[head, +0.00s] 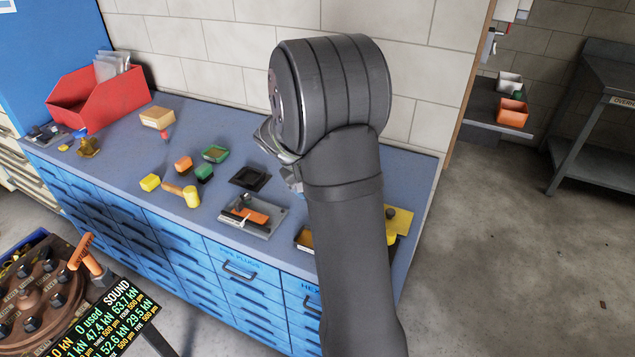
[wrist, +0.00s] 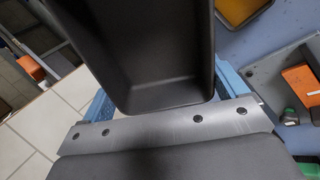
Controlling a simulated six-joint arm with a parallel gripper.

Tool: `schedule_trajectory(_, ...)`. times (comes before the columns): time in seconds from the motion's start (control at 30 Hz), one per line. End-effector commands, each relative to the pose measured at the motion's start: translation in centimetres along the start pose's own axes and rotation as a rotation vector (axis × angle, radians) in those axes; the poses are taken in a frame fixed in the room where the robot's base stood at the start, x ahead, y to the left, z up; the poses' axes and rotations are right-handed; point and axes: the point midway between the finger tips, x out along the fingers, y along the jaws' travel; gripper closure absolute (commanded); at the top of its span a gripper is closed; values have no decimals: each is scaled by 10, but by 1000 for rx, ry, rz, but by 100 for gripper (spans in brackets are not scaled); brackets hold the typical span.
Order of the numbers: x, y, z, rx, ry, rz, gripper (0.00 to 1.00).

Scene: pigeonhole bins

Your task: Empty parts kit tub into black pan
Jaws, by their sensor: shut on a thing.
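My gripper (wrist: 164,82) shows in the wrist view with a blue finger on each side of a dark tub (wrist: 165,98), and it is shut on that tub. The part of the tub's inside that shows is bare; its far end is cut off by the frame. I take it to be the parts kit tub, but no label shows. In the head view, my arm hides most of the gripper and the tub. A small black pan (head: 250,178) lies on the blue bench top, left of my wrist.
A grey tray (head: 270,233) with an orange item (head: 252,213) sits near the bench's front edge. Several small blocks and a yellow mallet (head: 191,195) lie to its left. A red bin (head: 95,100) stands far left. A tiled wall backs the bench.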

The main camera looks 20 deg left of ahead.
Motion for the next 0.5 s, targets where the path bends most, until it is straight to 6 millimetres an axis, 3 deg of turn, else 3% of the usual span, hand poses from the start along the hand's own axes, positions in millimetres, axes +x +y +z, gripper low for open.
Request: schedule_trajectory(0.5, 7, -4, 0, 8, 0, -423, 41)
